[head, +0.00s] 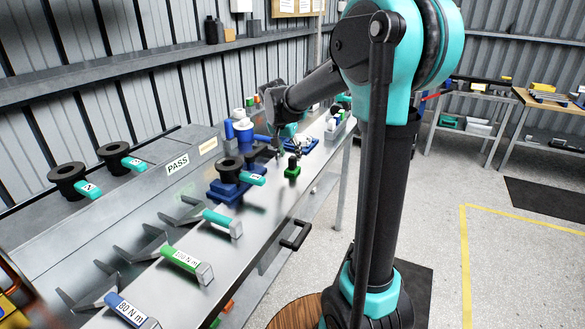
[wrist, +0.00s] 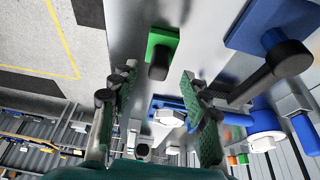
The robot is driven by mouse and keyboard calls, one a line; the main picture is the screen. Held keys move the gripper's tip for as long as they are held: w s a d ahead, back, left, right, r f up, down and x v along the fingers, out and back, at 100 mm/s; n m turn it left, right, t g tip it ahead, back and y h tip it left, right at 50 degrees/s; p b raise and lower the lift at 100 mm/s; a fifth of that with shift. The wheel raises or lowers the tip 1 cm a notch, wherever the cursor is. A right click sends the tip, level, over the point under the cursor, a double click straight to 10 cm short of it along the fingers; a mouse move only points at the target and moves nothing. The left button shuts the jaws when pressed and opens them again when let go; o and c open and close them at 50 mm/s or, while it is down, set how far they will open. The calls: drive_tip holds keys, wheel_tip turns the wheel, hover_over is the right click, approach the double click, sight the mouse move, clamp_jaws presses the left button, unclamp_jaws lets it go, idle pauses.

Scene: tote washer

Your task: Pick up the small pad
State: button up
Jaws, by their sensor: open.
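A small green pad (head: 292,172) with a black knob or post on top stands on the grey metal bench. It also shows in the wrist view (wrist: 163,38), near the top centre, where the dark post covers part of it. I take it as the small pad, though no label confirms this. My gripper (wrist: 159,72) is open, with its two green-faced fingers spread left and right. The pad lies ahead of the fingertips, and nothing is held between them. In the head view my gripper (head: 285,146) is just behind the pad, partly hidden by nearby items.
A blue fixture (head: 227,191) with a black ring stands left of the pad. Labelled handles (head: 187,260) line the front bench. A black bench handle (head: 296,235) projects from the edge.

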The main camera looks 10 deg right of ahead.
sight(292, 158)
drive_tip(key=x, duration=0.5)
clamp_jaws()
